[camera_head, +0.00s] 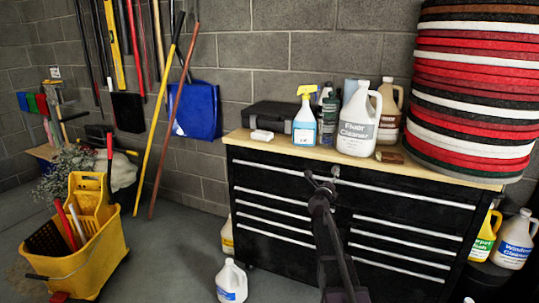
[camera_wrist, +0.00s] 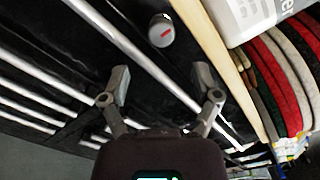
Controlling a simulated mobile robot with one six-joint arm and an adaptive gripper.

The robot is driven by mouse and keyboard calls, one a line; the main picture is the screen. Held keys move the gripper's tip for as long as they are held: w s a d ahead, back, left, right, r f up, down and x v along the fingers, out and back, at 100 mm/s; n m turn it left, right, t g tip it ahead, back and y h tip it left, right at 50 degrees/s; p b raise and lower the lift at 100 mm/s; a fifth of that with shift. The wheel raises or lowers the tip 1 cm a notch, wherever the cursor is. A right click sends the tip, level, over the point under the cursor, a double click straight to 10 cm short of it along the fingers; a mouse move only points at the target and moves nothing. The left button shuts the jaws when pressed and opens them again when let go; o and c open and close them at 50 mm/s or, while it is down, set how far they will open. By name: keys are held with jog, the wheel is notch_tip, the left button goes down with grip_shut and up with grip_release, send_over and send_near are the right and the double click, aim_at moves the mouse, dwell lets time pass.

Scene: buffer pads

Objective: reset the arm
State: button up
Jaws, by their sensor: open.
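My gripper (camera_head: 322,178) is in front of the upper drawers of a black tool cabinet (camera_head: 270,187), with my arm reaching up from the bottom of the head view. In the wrist view my gripper (camera_wrist: 160,80) has its two fingers spread wide apart with nothing between them. The cabinet's dark drawer fronts and pale handle bars (camera_wrist: 130,45) fill much of that view. A round grey knob (camera_wrist: 161,30) with a red mark shows just beyond the fingers.
The wooden cabinet top (camera_head: 243,143) holds a Floor Cleaner jug (camera_head: 357,125), a spray bottle (camera_head: 304,125) and a tall stack of buffer pads (camera_head: 472,90). A yellow mop bucket (camera_head: 95,250) stands at left. A white jug (camera_head: 231,280) is on the floor.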

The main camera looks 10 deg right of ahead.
jog(key=s+a+f+n+y, duration=0.2)
jog(key=s+a+n+y, duration=0.1)
jog(key=a+n+y, duration=0.55)
jog(key=s+a+f+n+y, duration=0.2)
jog(key=a+n+y, duration=0.3)
jog(key=a+n, duration=0.6)
jog(key=s+a+f+n+g+y, duration=0.1)
jog(key=s+a+f+n+g, duration=0.5)
jog(key=s, duration=0.3)
jog(key=s+d+f+n+g+h, duration=0.1)
jog(key=s+f+n+g+h, duration=0.2)
jog(key=s, duration=0.7)
jog(key=s+f+n+g+h, duration=0.1)
jog(key=s+f+n+g, duration=0.4)
jog(key=s, duration=0.5)
notch_tip(320, 180, up, 20)
jog(key=m+g+p, duration=0.1)
jog(key=p, duration=2)
jog(key=shift+s+d+r, duration=0.15)
jog(key=shift+s+d, duration=0.2)
jog(key=shift+h, duration=0.25)
